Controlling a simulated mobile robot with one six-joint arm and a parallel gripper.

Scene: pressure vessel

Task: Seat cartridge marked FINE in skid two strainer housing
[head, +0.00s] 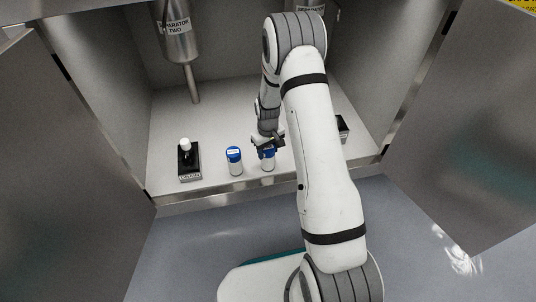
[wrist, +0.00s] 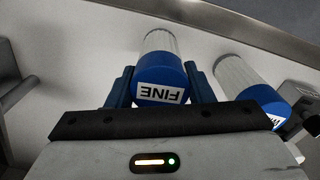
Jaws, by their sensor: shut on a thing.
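The cartridge marked FINE (wrist: 162,78) has a blue cap and a white pleated body. It sits between my gripper's fingers in the wrist view, its label upside down. In the head view the same cartridge (head: 268,163) is upright at the cabinet floor, partly covered by my gripper (head: 268,150), which is shut on it. I cannot tell whether its base touches the floor. A second blue-capped cartridge (head: 235,161) stands just left of it, and it also shows at the right in the wrist view (wrist: 248,85), its label cut off. I cannot make out a strainer housing.
A black block with a white knob (head: 188,160), apparently labelled DRAIN, stands left. A steel vessel labelled SEPARATOR TWO (head: 178,38) hangs above, its pipe (head: 193,85) reaching down behind. A dark block (head: 343,128) is partly hidden right of my arm. Open doors (head: 60,130) flank the cabinet.

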